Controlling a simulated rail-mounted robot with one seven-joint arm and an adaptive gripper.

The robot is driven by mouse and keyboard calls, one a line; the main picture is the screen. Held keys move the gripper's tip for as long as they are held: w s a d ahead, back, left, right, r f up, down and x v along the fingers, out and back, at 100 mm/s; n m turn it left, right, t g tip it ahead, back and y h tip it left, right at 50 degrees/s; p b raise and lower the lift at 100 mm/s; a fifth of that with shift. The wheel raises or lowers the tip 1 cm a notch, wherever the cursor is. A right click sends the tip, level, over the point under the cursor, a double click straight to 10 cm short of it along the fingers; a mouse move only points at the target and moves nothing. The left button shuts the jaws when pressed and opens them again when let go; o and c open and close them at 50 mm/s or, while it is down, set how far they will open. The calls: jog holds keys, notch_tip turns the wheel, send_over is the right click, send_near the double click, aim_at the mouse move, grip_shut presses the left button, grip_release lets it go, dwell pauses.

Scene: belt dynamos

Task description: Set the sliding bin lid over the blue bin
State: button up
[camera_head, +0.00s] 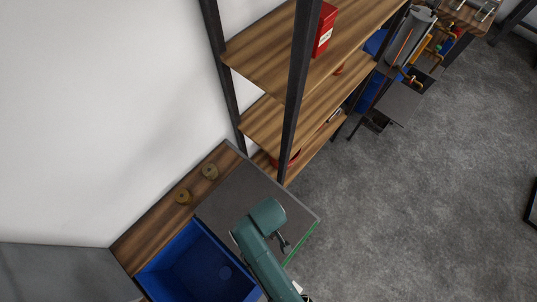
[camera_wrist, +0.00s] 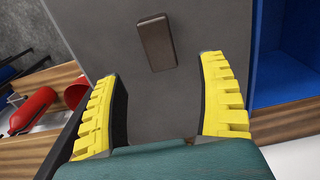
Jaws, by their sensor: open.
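The sliding bin lid is a flat dark grey panel (camera_head: 245,188) with a green front edge. It lies beside the blue bin (camera_head: 190,272), which stands open to its lower left. In the wrist view the lid (camera_wrist: 195,25) fills the middle and carries a dark brown block-shaped handle (camera_wrist: 157,42). The blue bin (camera_wrist: 292,50) shows at the right edge there. My gripper (camera_wrist: 161,68) is open, its yellow fingers spread to either side below the handle, with nothing between them. In the head view my teal arm hides part of the lid and the handle.
Two small brass-coloured round parts (camera_head: 196,184) sit on the wooden counter behind the bin. A wooden shelf rack (camera_head: 285,125) with dark posts stands just beyond the lid. Red objects (camera_wrist: 34,108) show at the left in the wrist view.

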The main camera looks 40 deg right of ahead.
notch_tip(320, 180, down, 11)
jog(key=shift+w+d+b, duration=0.1)
jog(key=shift+b, duration=0.55)
jog(key=c, duration=1.3)
